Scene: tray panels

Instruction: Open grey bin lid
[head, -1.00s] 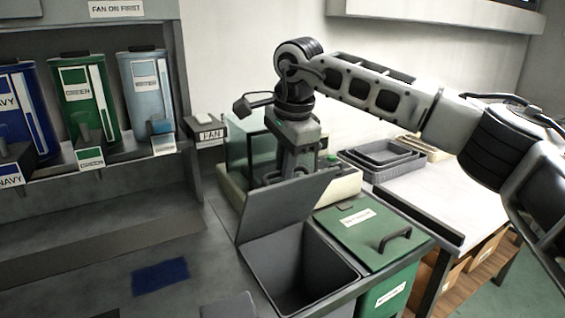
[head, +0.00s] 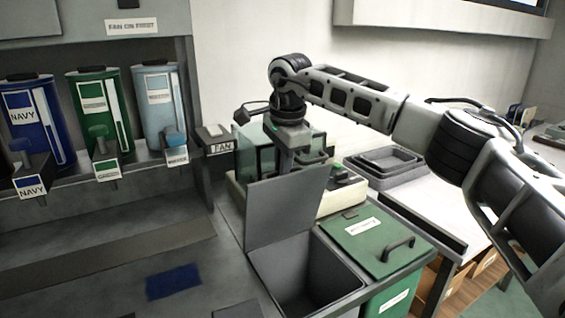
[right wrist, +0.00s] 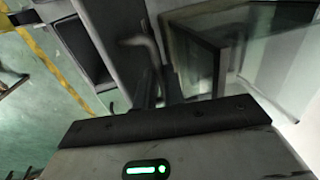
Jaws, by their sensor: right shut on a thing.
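The grey bin lid (head: 287,210) stands raised at the back of the open grey bin (head: 328,266) in the head view. The lid is steep, close to upright, and the dark inside of the bin shows. My right gripper (head: 288,164) points down behind the lid's upper edge and is shut on the lid's handle. The lid hides the fingertips in the head view. In the right wrist view a grey bent handle bar (right wrist: 140,43) shows beside the dark fingers. My left gripper is not in view.
A green bin (head: 370,243) with a closed lid and black handle stands right of the grey bin. A glass-sided box (head: 252,150) is close behind my right gripper. Grey trays (head: 388,162) lie on the white table. Several colored dispensers line the left shelf.

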